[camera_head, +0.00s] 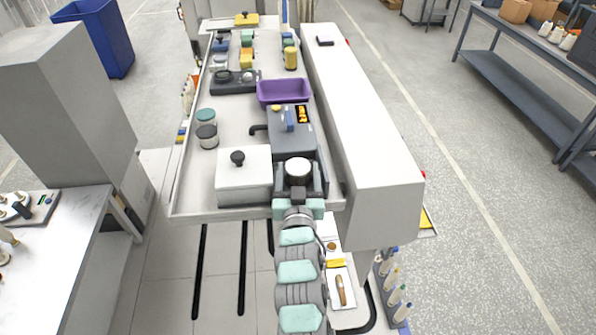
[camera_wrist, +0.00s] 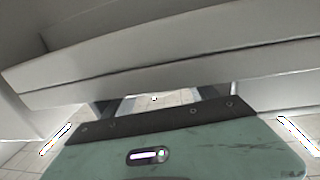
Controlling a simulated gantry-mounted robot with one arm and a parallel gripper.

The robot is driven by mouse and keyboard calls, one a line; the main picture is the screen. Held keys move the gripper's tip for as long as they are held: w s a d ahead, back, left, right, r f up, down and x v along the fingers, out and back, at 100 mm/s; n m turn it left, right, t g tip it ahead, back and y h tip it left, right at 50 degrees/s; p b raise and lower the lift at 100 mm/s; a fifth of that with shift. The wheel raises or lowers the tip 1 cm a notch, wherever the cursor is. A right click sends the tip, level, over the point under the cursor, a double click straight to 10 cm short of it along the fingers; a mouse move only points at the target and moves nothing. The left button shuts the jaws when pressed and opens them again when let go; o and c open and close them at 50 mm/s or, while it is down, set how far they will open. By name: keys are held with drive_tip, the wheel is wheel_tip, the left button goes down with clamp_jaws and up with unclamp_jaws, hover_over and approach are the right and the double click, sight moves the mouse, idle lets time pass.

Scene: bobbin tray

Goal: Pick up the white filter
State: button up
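I cannot pick out the white filter for certain. A round white-topped piece (camera_head: 298,168) sits on a dark grey device at the near right of the long tray; I cannot tell if it is the filter. My teal arm comes up from below to the tray's near edge, just in front of this piece. In the wrist view, my gripper (camera_wrist: 157,98) has two dark fingers set wide apart, with floor tiles showing between them and nothing held. A pale ledge crosses in front and hides the fingertips. No filter shows in the wrist view.
The long pale tray (camera_head: 190,214) holds a white box with a black knob (camera_head: 243,178), two jars (camera_head: 206,128), a purple bin (camera_head: 284,92) and a dark grey device (camera_head: 283,123). A tall white housing (camera_head: 375,150) walls off its right side.

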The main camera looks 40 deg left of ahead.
sight(298, 170)
drive_tip(key=c, duration=1.1)
drive_tip(key=shift+r, duration=0.1)
drive_tip(key=shift+c, duration=0.2)
wheel_tip(298, 170, up, 20)
drive_tip(key=b, duration=0.5)
